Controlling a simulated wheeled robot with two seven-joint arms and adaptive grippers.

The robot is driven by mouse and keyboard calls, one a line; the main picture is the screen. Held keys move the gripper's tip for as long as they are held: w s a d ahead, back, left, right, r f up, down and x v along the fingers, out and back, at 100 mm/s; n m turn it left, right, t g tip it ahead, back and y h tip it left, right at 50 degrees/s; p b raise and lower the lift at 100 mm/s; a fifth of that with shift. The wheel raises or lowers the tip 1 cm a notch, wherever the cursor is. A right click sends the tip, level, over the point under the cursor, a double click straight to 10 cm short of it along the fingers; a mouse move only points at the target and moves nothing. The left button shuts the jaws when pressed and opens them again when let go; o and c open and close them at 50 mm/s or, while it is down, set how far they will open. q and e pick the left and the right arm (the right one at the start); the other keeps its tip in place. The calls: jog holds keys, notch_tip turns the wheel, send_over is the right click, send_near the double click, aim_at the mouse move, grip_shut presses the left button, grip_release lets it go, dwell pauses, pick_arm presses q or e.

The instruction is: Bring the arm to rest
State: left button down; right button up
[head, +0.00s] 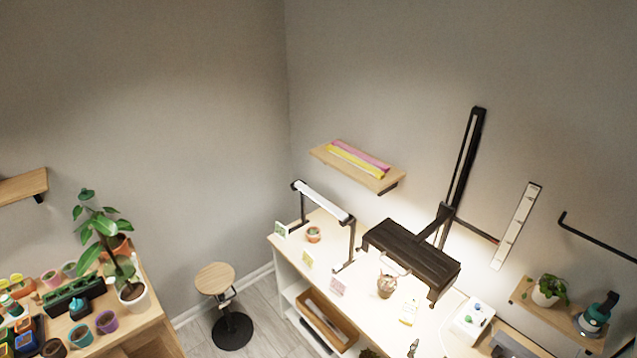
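Neither of my arms shows clearly in the head view, and I see no gripper that I can make out. The task names no object other than the arm. The white-topped bench (385,309) fills the lower right, and a wooden table (146,325) with plants stands at the lower left. No gripper is seen touching anything on either one.
A black lamp hood (410,254) on a wall arm and a white lamp bar (323,200) overhang the bench. A stool (215,278) stands on the floor between table and bench. Wall shelves hold cloth rolls (358,157) and a potted plant (549,290).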

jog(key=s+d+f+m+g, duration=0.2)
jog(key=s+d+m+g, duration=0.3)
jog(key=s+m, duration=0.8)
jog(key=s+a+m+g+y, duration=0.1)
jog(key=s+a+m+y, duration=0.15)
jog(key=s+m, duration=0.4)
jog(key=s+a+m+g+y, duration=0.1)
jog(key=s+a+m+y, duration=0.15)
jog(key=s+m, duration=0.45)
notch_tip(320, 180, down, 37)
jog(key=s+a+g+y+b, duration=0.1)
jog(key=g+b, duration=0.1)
jog(key=b, duration=0.5)
pick_arm(q)
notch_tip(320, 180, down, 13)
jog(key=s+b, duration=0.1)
jog(key=b, duration=0.4)
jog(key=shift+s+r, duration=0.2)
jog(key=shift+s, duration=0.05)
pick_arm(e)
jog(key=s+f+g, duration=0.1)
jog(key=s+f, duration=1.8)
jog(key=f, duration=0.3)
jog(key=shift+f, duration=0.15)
